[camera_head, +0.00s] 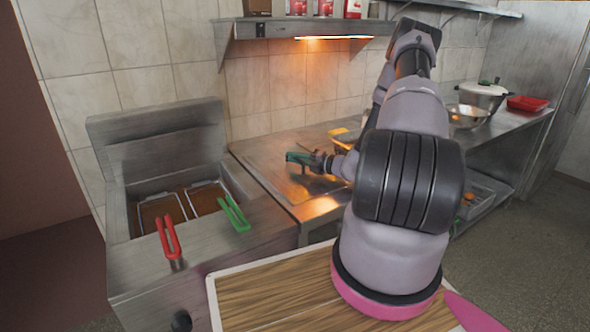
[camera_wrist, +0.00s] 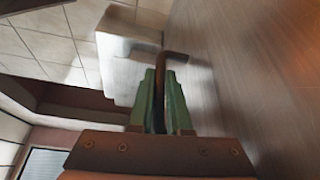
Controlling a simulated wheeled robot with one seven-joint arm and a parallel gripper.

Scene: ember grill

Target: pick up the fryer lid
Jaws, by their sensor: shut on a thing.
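My gripper (camera_head: 293,158) has green fingers and points left, low over the steel counter beside the fryer. In the wrist view my gripper (camera_wrist: 159,80) is shut on a thin dark brown handle (camera_wrist: 174,57). The handle meets a broad steel surface (camera_wrist: 235,75) at the right. This appears to be the fryer lid (camera_head: 310,186), a flat steel plate on the counter in the head view; its outline is hard to tell from the counter, and whether it is lifted cannot be told. The fryer (camera_head: 262,222) stands open at the left, with a steel panel (camera_head: 160,155) upright behind it.
Two baskets with a red handle (camera_head: 170,238) and a green handle (camera_head: 234,214) sit in the fryer. A wooden board (camera_head: 265,300) is in front. A bowl (camera_head: 466,116), a lidded pot (camera_head: 482,95) and a red tray (camera_head: 527,103) stand at the right. A shelf (camera_head: 290,27) hangs above.

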